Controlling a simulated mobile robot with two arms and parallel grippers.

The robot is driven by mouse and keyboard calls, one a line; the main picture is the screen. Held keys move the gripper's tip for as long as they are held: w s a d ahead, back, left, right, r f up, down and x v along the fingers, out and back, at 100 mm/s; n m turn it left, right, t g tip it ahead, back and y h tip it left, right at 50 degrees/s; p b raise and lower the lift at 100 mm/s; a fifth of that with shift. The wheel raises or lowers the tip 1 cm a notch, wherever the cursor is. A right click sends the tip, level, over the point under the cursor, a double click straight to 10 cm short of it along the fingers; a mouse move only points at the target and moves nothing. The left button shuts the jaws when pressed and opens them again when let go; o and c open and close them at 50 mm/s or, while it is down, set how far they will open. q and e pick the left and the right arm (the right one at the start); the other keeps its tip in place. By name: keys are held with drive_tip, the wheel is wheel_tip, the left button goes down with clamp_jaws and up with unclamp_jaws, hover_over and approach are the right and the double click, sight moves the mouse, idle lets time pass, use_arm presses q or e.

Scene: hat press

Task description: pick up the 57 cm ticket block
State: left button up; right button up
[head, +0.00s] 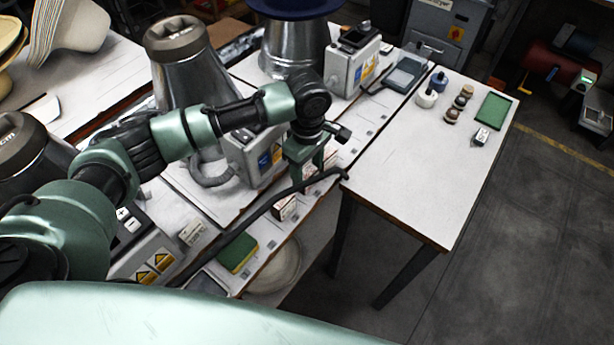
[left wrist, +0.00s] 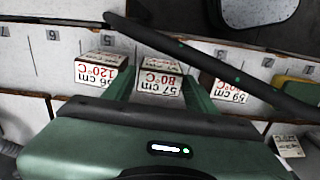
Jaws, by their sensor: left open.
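The 57 cm ticket block (left wrist: 158,78), marked 80°C in red, is a small white box with a reddish-brown side in the left wrist view. My left gripper (head: 306,168) points down over the row of blocks. It also shows in the left wrist view (left wrist: 160,86), its two green fingers open on either side of the 57 cm block. I cannot tell whether they touch it. The 56 cm block (left wrist: 100,68), marked 120°C, sits to its left and the 59 cm block (left wrist: 228,93) to its right, partly behind a finger. My right gripper is not in view.
A black bar (head: 258,212) runs diagonally close by the blocks and the gripper. A green and yellow sponge (head: 238,253) lies farther along the shelf. Grey machines (head: 252,155) stand behind. The white table (head: 410,190) at right is largely clear at its near end.

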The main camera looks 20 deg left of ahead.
sight(307, 172)
use_arm(q)
wheel_tip(307, 172, down, 3)
drive_tip(key=shift+a+f, duration=0.1)
drive_tip(key=shift+f, duration=0.1)
drive_tip(key=c, duration=1)
drive_tip(key=shift+r, duration=0.1)
